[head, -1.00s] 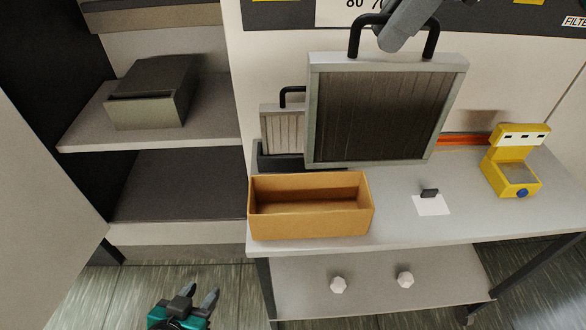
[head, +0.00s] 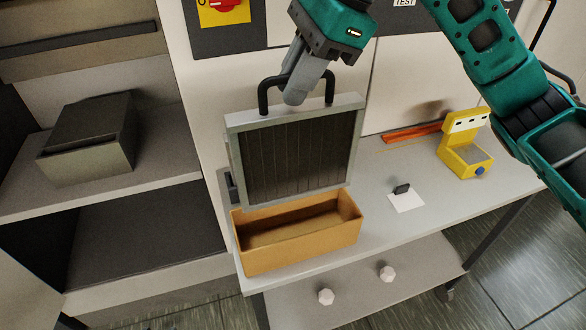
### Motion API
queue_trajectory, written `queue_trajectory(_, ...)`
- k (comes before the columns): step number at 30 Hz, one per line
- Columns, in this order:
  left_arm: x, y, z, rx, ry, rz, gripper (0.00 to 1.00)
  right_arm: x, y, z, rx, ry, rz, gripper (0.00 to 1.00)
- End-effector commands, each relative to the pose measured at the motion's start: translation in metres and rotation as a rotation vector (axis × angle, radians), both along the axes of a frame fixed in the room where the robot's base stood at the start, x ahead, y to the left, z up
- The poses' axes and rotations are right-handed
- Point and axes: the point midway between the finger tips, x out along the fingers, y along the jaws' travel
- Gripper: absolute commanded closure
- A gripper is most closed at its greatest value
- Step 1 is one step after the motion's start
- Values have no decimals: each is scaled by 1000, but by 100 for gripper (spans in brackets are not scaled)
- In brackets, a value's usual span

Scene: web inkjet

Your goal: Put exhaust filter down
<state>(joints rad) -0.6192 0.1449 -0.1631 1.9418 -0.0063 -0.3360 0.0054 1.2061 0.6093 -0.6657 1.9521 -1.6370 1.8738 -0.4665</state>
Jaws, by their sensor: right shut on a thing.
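The exhaust filter (head: 300,152) is a square panel with a light grey frame, dark pleats and a black handle on top. My right gripper (head: 294,98) is shut on the handle and holds the filter upright. The filter hangs behind and above the open cardboard box (head: 300,252) on the grey table (head: 385,240). The other filter seen earlier is hidden behind this one. My left gripper is out of view.
A yellow device (head: 464,150) stands at the table's right, near an orange strip (head: 412,132). A white card (head: 406,202) with a small dark piece lies between. A grey box (head: 90,140) stands in the left cabinet.

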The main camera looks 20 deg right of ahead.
Motion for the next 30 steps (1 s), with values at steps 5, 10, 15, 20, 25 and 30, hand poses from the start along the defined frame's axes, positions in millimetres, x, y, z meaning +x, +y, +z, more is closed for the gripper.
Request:
queue_trajectory(5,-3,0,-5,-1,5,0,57,-1,0,-51,1,5,0,100)
queue_trajectory(10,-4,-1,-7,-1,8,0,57,-1,0,-88,0,2,1,100)
queue_trajectory(15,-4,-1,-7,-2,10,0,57,0,0,-103,1,-1,1,100)
queue_trajectory(20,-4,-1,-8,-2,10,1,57,0,0,-117,0,1,0,100)
queue_trajectory(25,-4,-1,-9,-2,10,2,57,0,0,-140,1,1,0,100)
queue_trajectory(30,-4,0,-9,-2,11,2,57,0,0,-141,1,-4,0,100)
